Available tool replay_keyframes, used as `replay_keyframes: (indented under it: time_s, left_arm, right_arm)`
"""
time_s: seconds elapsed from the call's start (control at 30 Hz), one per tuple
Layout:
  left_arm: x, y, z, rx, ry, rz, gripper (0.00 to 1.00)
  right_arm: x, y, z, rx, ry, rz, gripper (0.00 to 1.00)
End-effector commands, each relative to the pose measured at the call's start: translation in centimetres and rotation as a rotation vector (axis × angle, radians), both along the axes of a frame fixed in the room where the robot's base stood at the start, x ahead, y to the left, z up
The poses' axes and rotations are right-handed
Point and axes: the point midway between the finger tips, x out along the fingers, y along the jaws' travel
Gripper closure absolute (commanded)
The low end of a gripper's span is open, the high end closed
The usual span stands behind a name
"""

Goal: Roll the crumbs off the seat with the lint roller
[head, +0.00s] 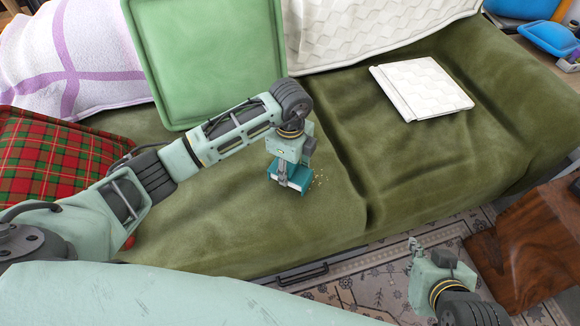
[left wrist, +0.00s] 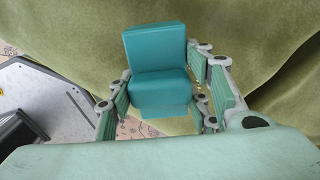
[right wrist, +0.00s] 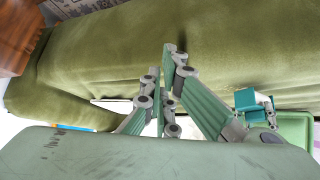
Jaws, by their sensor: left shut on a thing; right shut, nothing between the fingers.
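The seat is an olive-green sofa (head: 240,225) with soft folds. A small patch of pale crumbs (head: 318,178) lies on it, just right of my left gripper (head: 287,180). That gripper points down and is shut on a teal, blocky thing with a white part, seemingly the lint roller (head: 296,181). It shows as a teal block between the fingers in the left wrist view (left wrist: 158,75). The roller is low over the seat; I cannot tell whether it touches. My right gripper (head: 413,243) is shut and empty, in front of the sofa over the rug; its fingers also show in the right wrist view (right wrist: 170,85).
A green cushion (head: 205,60) leans at the back, a red plaid pillow (head: 50,150) at left. A white folded item (head: 422,88) lies on the seat's right part. A patterned rug (head: 375,275) and dark wooden furniture (head: 535,240) are in front.

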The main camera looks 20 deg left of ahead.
Motion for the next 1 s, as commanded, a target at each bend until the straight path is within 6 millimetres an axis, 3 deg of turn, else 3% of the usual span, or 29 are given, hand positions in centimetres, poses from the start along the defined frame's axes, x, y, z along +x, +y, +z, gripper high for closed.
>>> replay_keyframes:
  time_s: [1.0]
  left_arm:
    - [0.0,0.0,-0.7,0.0,0.0,0.0,0.83]
  right_arm:
    - [1.4,0.4,0.8,0.014,-0.069,0.005,1.0]
